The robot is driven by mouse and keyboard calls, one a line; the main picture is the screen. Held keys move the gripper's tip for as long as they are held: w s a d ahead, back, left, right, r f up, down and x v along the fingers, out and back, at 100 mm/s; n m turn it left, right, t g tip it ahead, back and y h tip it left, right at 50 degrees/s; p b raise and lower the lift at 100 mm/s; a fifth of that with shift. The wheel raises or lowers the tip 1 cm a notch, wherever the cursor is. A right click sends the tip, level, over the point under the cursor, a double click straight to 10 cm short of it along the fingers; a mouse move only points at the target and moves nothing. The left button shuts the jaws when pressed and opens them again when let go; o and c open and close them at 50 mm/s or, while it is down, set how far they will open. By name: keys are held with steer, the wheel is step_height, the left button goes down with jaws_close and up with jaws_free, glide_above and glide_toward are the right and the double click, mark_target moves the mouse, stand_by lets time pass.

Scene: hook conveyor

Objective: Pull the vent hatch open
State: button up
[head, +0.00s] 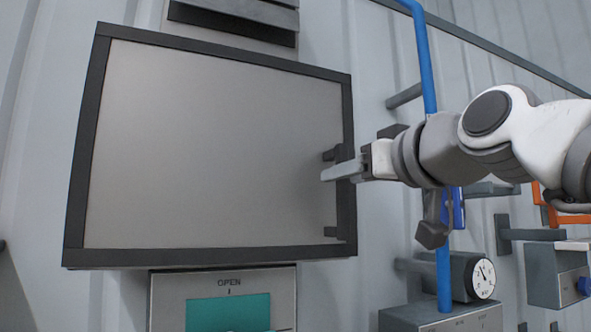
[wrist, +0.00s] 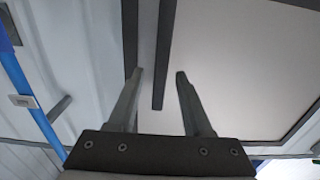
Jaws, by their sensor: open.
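The vent hatch (head: 215,150) is a flat grey panel with a dark frame, mounted on the wall and filling the left of the head view. It looks shut. My gripper (head: 325,174) reaches in from the right, close to the upper mount. In the wrist view its two fingers (wrist: 161,73) are apart, with a dark strip at the hatch's edge (wrist: 165,50) showing between them. I cannot tell whether they touch it.
A box labelled OPEN with a teal panel (head: 228,313) sits below the hatch. A blue pipe (head: 425,70) runs down the wall to the right, near my arm. A round gauge (head: 483,279) and orange parts (head: 562,207) are at lower right.

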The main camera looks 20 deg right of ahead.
steer(key=shift+w, duration=1)
jaws_close()
stand_by(0.8)
